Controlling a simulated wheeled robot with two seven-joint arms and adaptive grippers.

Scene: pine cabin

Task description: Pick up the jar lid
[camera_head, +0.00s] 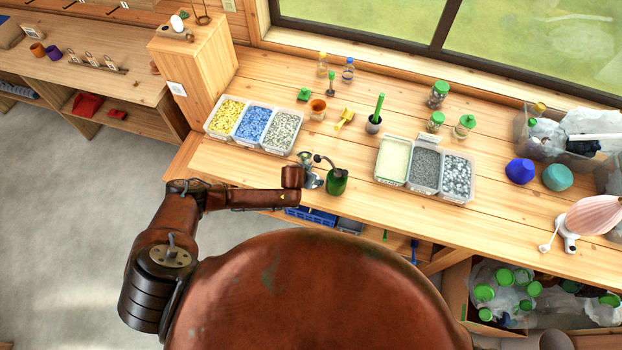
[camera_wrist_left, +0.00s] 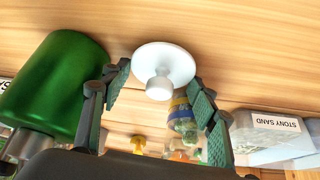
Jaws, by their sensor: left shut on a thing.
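The jar lid (camera_wrist_left: 165,65) shows in the left wrist view as a pale white disc with a short knob. It sits between the two fingers of my left gripper (camera_wrist_left: 163,90), which are shut on it at its edges. Wooden tabletop fills the picture behind it; I cannot tell whether the lid touches the wood. In the head view my left gripper (camera_head: 311,178) is low over the front part of the workbench, and I cannot make out the lid clearly there. My right gripper is in neither view.
A green pump bottle (camera_head: 337,182) stands close beside my left gripper. It looms large in the wrist view (camera_wrist_left: 55,85). Filled bins stand left (camera_head: 220,135) and right (camera_head: 390,180) of the gripper. Small bottles and jars stand farther back on the workbench (camera_head: 290,95).

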